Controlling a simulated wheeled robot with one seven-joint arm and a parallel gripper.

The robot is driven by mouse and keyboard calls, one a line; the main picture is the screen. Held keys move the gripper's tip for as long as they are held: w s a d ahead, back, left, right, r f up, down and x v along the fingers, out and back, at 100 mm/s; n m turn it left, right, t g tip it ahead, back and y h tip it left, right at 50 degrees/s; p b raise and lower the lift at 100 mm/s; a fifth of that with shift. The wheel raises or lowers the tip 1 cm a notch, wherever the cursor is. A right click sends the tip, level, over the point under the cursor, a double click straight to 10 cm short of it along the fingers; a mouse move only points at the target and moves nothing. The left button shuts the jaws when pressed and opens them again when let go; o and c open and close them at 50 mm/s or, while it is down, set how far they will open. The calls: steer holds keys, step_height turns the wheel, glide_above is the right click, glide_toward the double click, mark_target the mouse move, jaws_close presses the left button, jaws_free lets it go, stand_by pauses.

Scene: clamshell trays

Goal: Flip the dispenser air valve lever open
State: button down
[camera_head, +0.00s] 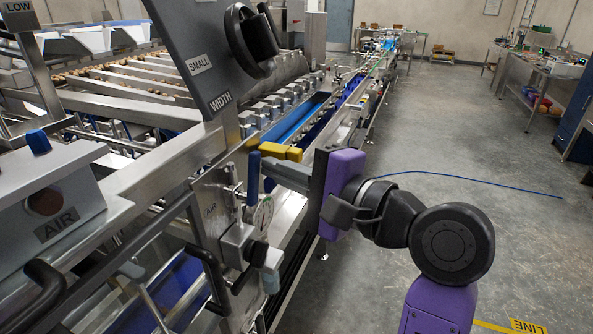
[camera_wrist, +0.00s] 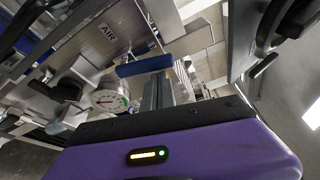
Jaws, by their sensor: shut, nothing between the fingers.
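In the wrist view the blue handle (camera_wrist: 144,66) lies across the picture just beyond my fingertips. My gripper (camera_head: 268,165) comes in from the right, its grey fingers shut and empty, with the tips close beside the handle. The closed fingers (camera_wrist: 158,84) also show in the wrist view. I cannot tell whether they touch the handle. The valve body is partly hidden.
A round pressure gauge (camera_head: 262,215) sits just below the handle. A yellow part (camera_head: 281,152) lies close above my fingers. A dark panel with a "WIDTH" knob (camera_head: 252,42) overhangs above. A black handle (camera_head: 210,272) is lower left. Open floor (camera_head: 440,150) lies to the right.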

steer(key=shift+w+a, duration=0.25)
steer(key=shift+s+f, duration=0.1)
steer(key=n, duration=0.1)
steer(key=n+b, duration=0.1)
steer(key=s+n+y, duration=0.1)
steer(key=shift+s+a+r+t, duration=0.1)
steer(key=shift+a+r+t, duration=0.15)
steer(key=shift+r+t, duration=0.15)
